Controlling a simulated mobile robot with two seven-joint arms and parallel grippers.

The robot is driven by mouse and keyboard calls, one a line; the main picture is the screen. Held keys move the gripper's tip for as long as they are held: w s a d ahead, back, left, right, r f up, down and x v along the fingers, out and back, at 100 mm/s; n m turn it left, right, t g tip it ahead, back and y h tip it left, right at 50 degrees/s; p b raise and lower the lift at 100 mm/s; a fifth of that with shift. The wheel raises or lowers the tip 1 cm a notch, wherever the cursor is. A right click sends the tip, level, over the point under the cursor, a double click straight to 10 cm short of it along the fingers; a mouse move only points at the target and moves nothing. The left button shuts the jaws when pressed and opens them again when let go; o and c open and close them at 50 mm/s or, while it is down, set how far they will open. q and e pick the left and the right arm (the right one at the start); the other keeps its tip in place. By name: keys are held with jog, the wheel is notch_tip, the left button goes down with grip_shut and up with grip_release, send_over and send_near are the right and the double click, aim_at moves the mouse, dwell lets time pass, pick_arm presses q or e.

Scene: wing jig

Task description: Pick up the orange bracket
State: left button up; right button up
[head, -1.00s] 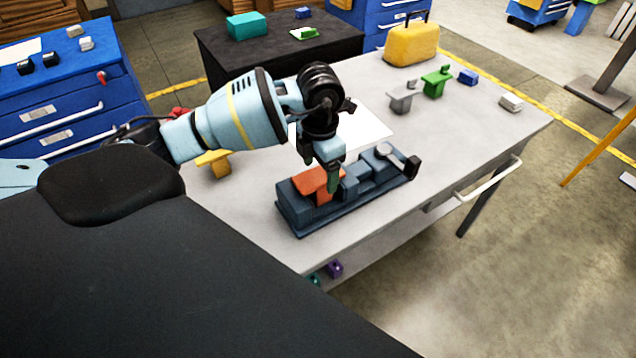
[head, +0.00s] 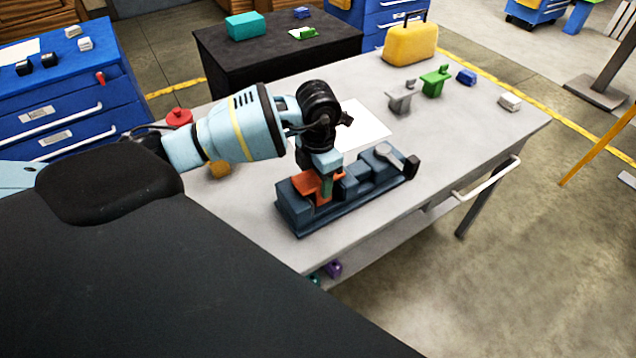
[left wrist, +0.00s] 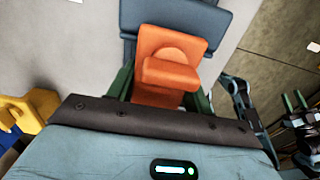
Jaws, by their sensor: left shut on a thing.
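The orange bracket (head: 306,184) sits in the left end of the dark blue-grey jig (head: 293,212) on the grey table. In the left wrist view the bracket (left wrist: 168,60) lies between the green fingers of my left gripper (left wrist: 160,88), with the jig (left wrist: 200,18) behind it. In the head view my left gripper (head: 326,184) points down at the bracket and is shut on it. The gripper partly hides the bracket's right side. I cannot tell whether the bracket is lifted clear of the jig. My right gripper is not identifiable in the head view.
A white sheet (head: 366,128) lies behind the jig. Grey (head: 400,98) and green (head: 435,82) brackets, a blue block (head: 467,77) and a yellow case (head: 411,44) stand farther back. A yellow part (head: 219,168) and a red part (head: 179,118) are left of the jig.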

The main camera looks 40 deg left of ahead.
pick_arm(q)
jog(key=shift+r, duration=5.05)
